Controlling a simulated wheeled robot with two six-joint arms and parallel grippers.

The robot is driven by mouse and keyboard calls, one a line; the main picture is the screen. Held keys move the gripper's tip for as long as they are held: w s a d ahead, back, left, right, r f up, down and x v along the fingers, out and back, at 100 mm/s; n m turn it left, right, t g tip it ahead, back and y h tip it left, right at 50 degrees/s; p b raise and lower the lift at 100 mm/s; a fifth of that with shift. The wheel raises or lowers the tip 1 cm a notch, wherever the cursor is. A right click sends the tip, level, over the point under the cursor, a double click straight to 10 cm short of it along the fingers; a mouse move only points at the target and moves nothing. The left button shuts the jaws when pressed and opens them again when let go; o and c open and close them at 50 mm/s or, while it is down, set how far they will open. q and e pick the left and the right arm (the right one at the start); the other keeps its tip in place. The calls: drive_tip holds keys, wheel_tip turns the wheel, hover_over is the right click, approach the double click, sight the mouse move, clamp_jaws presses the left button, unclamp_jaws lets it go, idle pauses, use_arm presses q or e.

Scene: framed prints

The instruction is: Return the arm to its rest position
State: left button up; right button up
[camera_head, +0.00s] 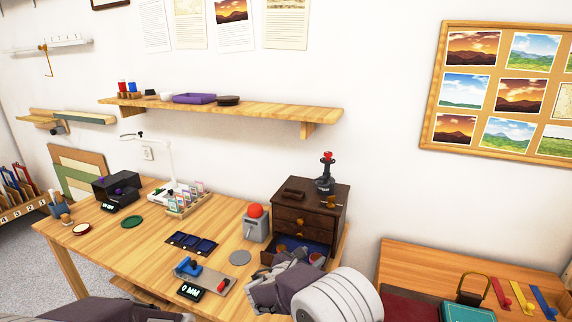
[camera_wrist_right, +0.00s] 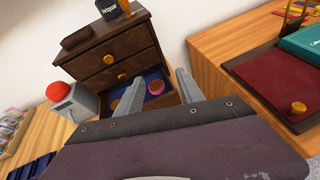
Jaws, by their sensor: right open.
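My right gripper (camera_head: 290,262) is in front of the dark wooden drawer cabinet (camera_head: 312,204), close to its open bottom drawer. In the right wrist view its two fingers (camera_wrist_right: 158,88) stand apart with nothing held between them. The open drawer (camera_wrist_right: 176,97) has a blue lining, and a brown round piece and a pink-rimmed piece (camera_wrist_right: 156,87) lie in it. The fingers and wrist hide part of the drawer. My left arm shows only as a dark link at the bottom left of the head view; its gripper is not in view.
A grey box with a red dome (camera_head: 256,223) stands left of the cabinet. A blue-and-red device with a display (camera_head: 191,291) and dark blue trays (camera_head: 192,243) lie on the table (camera_head: 155,255). A side bench (camera_head: 420,258) with a maroon board is at right.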

drive_tip(key=s+d+r+m+g+h+p, duration=0.1)
drive_tip(key=s+d+r+m+g+p, duration=0.15)
drive_tip(key=d+r, duration=0.45)
drive_tip(key=s+d+f+m+g+p, duration=0.15)
drive_tip(key=s+d+m+g, duration=0.35)
drive_tip(key=s+d+m, duration=0.5)
drive_tip(key=s+d+f+m+g+y+p, duration=0.1)
drive_tip(key=s+m+g+y, duration=0.1)
drive_tip(key=s+m, duration=0.35)
drive_tip(key=s+d+f+m+g+y+p, duration=0.1)
drive_tip(key=s+m+y+p, duration=0.15)
drive_tip(key=s, duration=0.65)
use_arm(q)
wheel_tip(320, 180, up, 8)
drive_tip(key=b, duration=0.1)
use_arm(e)
drive_tip(key=s+a+f+m+y, duration=0.3)
drive_tip(key=a+f+m+y, duration=0.1)
drive_tip(key=a+m, duration=0.3)
drive_tip(key=shift+s+a+f+m, duration=0.15)
drive_tip(key=shift+s+a+m, duration=0.15)
drive_tip(key=shift+m, duration=0.35)
